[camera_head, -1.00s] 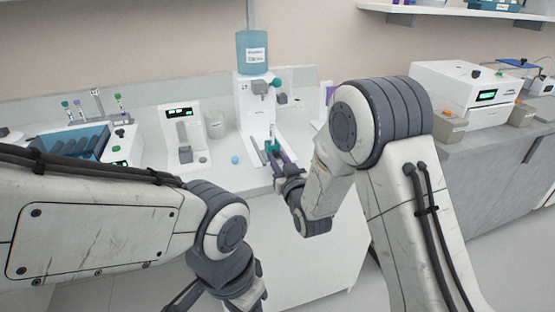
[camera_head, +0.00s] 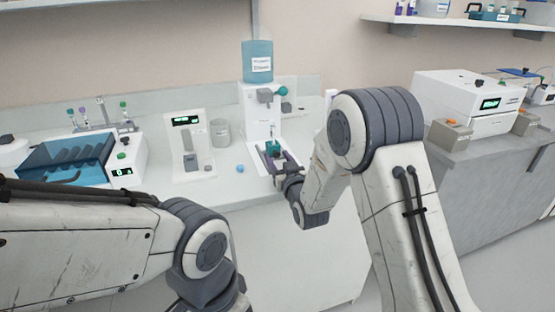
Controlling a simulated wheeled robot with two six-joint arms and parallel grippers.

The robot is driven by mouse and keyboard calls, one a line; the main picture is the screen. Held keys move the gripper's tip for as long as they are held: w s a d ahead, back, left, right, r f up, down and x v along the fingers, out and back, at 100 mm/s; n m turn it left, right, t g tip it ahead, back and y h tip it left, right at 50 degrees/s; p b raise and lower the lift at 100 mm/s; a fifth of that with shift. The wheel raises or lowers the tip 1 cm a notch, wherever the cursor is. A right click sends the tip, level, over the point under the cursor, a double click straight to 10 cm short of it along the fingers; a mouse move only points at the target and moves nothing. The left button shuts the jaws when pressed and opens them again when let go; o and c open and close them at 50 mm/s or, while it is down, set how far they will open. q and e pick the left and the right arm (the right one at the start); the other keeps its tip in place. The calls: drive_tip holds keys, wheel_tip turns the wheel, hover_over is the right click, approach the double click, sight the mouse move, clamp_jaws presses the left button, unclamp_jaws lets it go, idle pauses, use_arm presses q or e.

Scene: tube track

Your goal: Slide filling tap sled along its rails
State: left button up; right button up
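The filling station (camera_head: 257,102) is a white stand on the counter with a blue bottle (camera_head: 258,62) on top. A small teal piece (camera_head: 273,148), apparently the tap sled, sits low at the stand's front over its white base. My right gripper (camera_head: 275,158) reaches in from the right, with its dark fingers spread at either side of the teal piece. Whether they touch it is too small to tell, and the rails are mostly hidden. My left arm's wrist shows at the bottom, but its fingers are out of the picture.
A white device with a display (camera_head: 188,142), a grey cup (camera_head: 220,132) and a blue ball (camera_head: 240,168) stand left of the station. A blue-lidded rack machine (camera_head: 75,155) is at far left. A white machine (camera_head: 470,105) is on the right-hand bench.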

drive_tip(key=b+v, duration=0.1)
drive_tip(key=v, duration=0.9)
drive_tip(key=shift+s+d, duration=0.15)
drive_tip(key=shift+s, duration=0.1)
